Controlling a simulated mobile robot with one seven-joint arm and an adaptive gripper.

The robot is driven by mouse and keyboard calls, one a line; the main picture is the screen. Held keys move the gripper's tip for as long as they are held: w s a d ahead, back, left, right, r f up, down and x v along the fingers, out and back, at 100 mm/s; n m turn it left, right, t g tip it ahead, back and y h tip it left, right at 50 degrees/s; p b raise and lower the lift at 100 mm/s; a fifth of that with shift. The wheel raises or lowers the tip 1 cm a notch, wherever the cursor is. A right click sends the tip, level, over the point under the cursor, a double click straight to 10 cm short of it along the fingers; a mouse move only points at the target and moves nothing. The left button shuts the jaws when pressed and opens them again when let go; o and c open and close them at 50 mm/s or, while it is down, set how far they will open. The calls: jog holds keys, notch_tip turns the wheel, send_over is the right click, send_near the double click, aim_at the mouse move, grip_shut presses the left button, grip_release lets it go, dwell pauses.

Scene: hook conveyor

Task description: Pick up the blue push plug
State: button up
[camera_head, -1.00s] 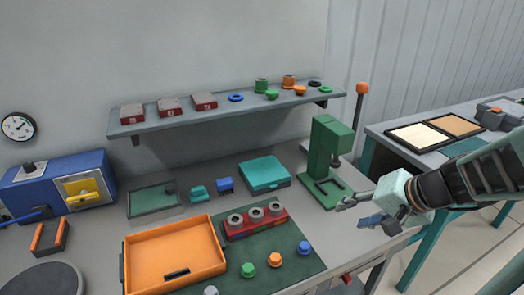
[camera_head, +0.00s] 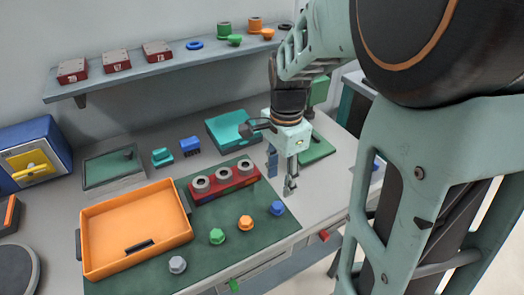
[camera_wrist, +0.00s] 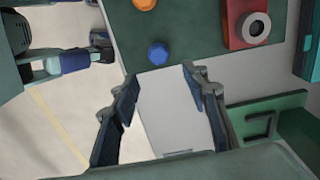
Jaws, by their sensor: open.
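The blue push plug (camera_head: 277,208) stands on the right part of the green mat (camera_head: 225,255), to the right of an orange plug (camera_head: 246,223). In the wrist view the blue plug (camera_wrist: 158,53) is beyond the fingertips, centred between them, near the mat's edge. My gripper (camera_head: 281,180) is open and empty, above the bench just behind and to the right of the blue plug. Its two fingers also show in the wrist view (camera_wrist: 161,78), apart, with bare bench between them. Nothing hides the blue plug.
A green plug (camera_head: 217,236) and a grey plug (camera_head: 177,265) stand further left. A red block with grey rings (camera_head: 229,185) lies behind the plugs, and an orange tray (camera_head: 95,235) is at left. A green press (camera_head: 317,154) stands behind my gripper.

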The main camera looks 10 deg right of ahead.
send_over(277, 205)
notch_tip(277, 205, down, 6)
jog(key=shift+w+d+r, duration=0.15)
jog(key=shift+r, duration=0.05)
notch_tip(277, 205, down, 5)
jog(key=shift+f+b, duration=0.15)
jog(key=shift+b, duration=0.2)
jog(key=c, duration=0.9)
